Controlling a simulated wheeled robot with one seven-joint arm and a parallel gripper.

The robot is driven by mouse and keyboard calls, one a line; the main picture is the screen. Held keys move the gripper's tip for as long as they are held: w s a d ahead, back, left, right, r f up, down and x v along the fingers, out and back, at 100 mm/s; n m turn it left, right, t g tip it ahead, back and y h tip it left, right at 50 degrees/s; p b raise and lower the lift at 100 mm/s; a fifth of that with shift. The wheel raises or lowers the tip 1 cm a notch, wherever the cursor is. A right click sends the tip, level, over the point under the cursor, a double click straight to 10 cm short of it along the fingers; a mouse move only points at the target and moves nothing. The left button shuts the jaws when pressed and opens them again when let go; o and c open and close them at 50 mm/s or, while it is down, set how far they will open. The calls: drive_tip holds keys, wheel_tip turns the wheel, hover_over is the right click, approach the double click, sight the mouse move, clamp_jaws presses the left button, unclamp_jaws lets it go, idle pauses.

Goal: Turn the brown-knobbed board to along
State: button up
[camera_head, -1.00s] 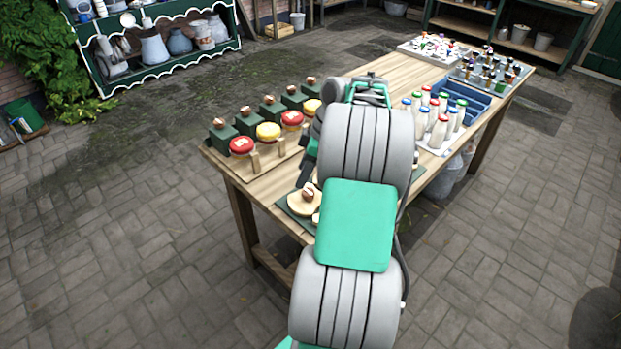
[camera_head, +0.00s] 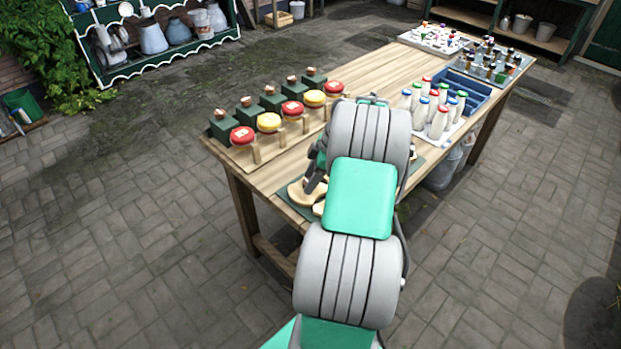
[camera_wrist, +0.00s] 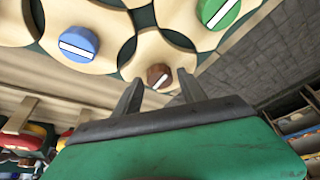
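Pale round-lobed boards with coloured knobs show in the wrist view. The brown-knobbed board (camera_wrist: 150,48) has a brown knob (camera_wrist: 159,76) with a white stripe, which lies aslant in the picture. My gripper (camera_wrist: 160,77) is open, with one finger to each side of the brown knob in the picture. I cannot tell whether the fingers touch it. In the head view my gripper (camera_head: 313,179) is low over the pale boards (camera_head: 298,195) at the table's near edge; my arm hides most of them.
A blue knob (camera_wrist: 78,44) and a green knob (camera_wrist: 216,12) sit close by on neighbouring boards. The table's middle is clear.

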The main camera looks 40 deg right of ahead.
clamp_jaws()
idle(0.3)
drive_tip(key=shift+m+b, duration=0.3)
drive_tip(key=m+h+b, duration=0.1)
drive_tip(key=m+b, duration=0.1)
drive_tip(key=m, duration=0.1)
drive_tip(key=shift+a+f+t, duration=0.1)
drive_tip(key=shift+t, duration=0.3)
drive_tip(key=m+h+b, duration=0.1)
drive_tip(key=m, duration=0.1)
drive_tip(key=m+h+b, duration=0.1)
drive_tip(key=m+b, duration=0.1)
drive_tip(key=m, duration=0.1)
drive_tip(key=shift+s+a+t, duration=0.1)
drive_tip(key=shift+a+t, duration=0.05)
drive_tip(key=shift+t, duration=0.15)
drive_tip(key=m+h+b, duration=0.2)
drive_tip(key=m, duration=0.3)
drive_tip(key=shift+a, duration=0.15)
drive_tip(key=shift+m+g+h+b, duration=0.5)
drive_tip(key=shift+m+g+h, duration=0.15)
drive_tip(key=shift+m, duration=1.45)
drive_tip(key=shift+o, duration=0.9)
unclamp_jaws()
